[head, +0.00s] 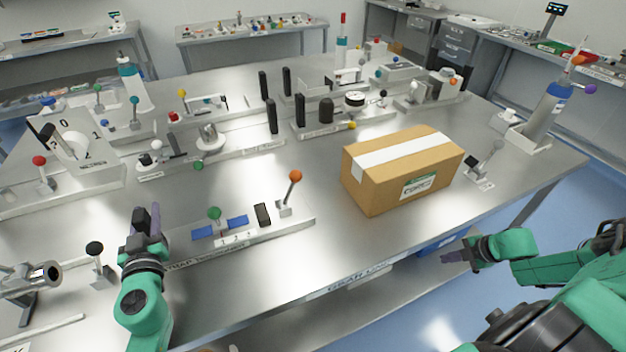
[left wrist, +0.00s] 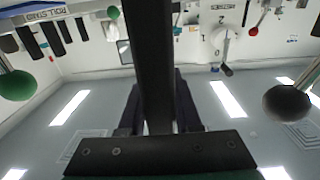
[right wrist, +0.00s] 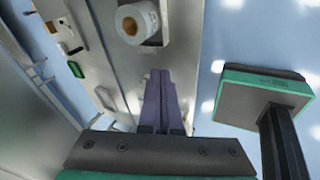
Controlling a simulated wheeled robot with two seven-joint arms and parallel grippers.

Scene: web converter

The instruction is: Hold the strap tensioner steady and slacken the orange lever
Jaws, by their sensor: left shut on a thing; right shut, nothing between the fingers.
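The strap tensioner (head: 262,238) is a long low base near the table's front edge. It carries a green-knobbed lever (head: 214,213), blue pads (head: 238,222), a black block (head: 262,214) and, at its right end, the orange-tipped lever (head: 294,178), which stands up and leans slightly right. My left gripper (head: 147,222) is shut on a black post at the base's left end. The black post (left wrist: 156,50) runs between the fingers in the left wrist view, with the green knob (left wrist: 18,85) to the left. My right gripper (head: 452,257) is shut and empty, beyond the table's front edge, apart from the tensioner.
A cardboard box (head: 405,172) stands right of the orange lever. A black-knobbed lever (head: 95,250) is left of my left gripper. Several other fixtures fill the table's back. Bare tabletop lies in front of the box. A paper roll (right wrist: 138,22) shows in the right wrist view.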

